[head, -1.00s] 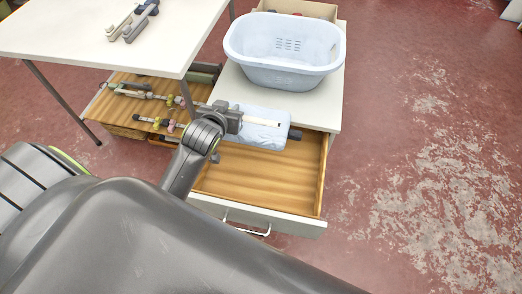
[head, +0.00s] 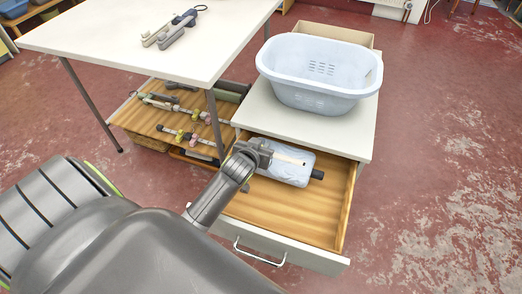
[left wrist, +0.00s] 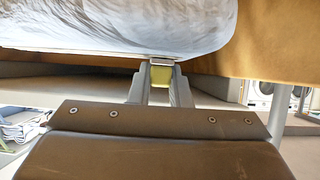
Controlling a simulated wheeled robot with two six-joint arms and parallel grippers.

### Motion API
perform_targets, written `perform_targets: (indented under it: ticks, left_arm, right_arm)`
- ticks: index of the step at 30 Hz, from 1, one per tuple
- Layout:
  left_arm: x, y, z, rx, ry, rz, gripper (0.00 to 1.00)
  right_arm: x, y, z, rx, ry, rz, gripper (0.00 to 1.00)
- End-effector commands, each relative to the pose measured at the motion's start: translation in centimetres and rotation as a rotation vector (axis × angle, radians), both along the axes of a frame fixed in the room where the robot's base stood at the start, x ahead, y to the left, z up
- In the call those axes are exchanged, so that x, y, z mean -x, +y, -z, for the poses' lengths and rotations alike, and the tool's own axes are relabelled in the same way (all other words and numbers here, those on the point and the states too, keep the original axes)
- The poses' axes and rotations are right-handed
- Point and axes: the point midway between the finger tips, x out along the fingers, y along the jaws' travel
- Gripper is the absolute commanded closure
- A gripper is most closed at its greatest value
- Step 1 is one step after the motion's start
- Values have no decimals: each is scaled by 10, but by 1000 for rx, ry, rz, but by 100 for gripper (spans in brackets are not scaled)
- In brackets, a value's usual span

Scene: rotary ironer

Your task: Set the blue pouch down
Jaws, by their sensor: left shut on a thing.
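The pale blue pouch (head: 287,168), with a dark end at its right, is at the open wooden drawer (head: 290,205) under the white cabinet top. My left gripper (head: 266,154) is shut on the pouch's left side. In the left wrist view the pouch (left wrist: 120,25) fills the top, above my left gripper's fingers (left wrist: 161,76). It appears within the drawer's outline, near its back; I cannot tell whether it touches the drawer floor. My right gripper is not in view.
A light blue basket (head: 318,75) stands on the cabinet top (head: 300,125). A white table (head: 110,45) holds grey tools at the left. A low wooden shelf (head: 150,118) beneath it carries several rods. The drawer's front half is empty, and red floor lies clear at the right.

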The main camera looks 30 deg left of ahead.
Motion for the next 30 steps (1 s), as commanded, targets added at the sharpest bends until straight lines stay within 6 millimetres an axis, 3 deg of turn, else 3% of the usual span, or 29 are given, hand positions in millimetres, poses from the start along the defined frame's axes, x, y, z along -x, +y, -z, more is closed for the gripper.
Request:
perform_targets:
  ticks: [2, 26, 27, 30]
  left_arm:
    - [3, 0, 12, 2, 6, 0, 100]
    - [3, -1, 24, 0, 4, 0, 100]
    - [3, -1, 24, 0, 4, 0, 82]
    - [3, -1, 24, 0, 4, 0, 68]
  right_arm:
    - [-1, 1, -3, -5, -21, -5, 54]
    - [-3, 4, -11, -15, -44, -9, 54]
    - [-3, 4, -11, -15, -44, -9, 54]
    - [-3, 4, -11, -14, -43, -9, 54]
